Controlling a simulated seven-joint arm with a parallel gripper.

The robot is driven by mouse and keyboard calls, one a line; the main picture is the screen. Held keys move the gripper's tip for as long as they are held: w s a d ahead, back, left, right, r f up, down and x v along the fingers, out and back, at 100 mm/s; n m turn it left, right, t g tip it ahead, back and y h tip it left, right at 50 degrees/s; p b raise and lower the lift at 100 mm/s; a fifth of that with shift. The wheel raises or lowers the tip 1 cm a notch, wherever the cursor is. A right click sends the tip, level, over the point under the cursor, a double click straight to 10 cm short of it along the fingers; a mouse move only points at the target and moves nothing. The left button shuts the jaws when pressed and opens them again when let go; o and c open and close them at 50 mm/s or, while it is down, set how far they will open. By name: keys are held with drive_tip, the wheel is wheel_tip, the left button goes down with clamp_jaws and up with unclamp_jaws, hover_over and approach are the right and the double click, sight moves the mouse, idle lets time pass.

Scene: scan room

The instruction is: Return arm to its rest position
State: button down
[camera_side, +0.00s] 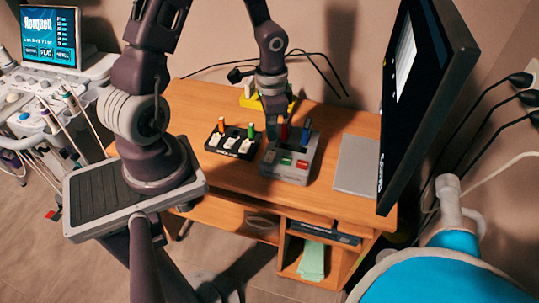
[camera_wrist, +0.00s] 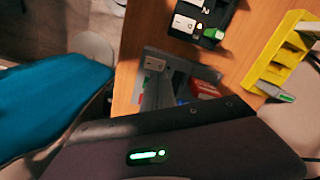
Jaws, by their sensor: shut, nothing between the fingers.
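My gripper (camera_side: 272,130) is shut and empty. It points down over the desk, just above the left back part of a grey box (camera_side: 285,170) with red and green marks on its front. Red and blue upright pieces stand at the back of that box. In the wrist view my gripper's fingers (camera_wrist: 160,92) cover part of the grey box (camera_wrist: 205,72). I cannot tell whether the fingertips touch it. The rest of my arm arches up out of the side view.
A black holder (camera_side: 232,141) with coloured sticks stands left of the box. A yellow rack (camera_side: 254,101) is behind. A grey pad (camera_side: 356,165) lies to the right, near a large monitor (camera_side: 420,85). The wooden desk (camera_side: 335,118) is bare behind the pad.

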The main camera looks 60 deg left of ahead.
drive_tip(key=shift+r, duration=0.75)
wheel_tip(320, 180, up, 13)
drive_tip(key=s+d+n+t+y, duration=0.1)
drive_tip(key=s+d+t+y, duration=0.1)
drive_tip(key=d, duration=0.1)
drive_tip(key=s+d+r+n+t+h, duration=0.2)
drive_tip(key=s+d+r+t, duration=0.1)
drive_tip(key=s+d+r, duration=0.4)
drive_tip(key=s+r, duration=0.2)
drive_tip(key=s, duration=0.2)
drive_tip(key=shift+d+r+t, duration=0.3)
drive_tip(key=shift+d+r, duration=0.05)
drive_tip(key=shift+r, duration=0.05)
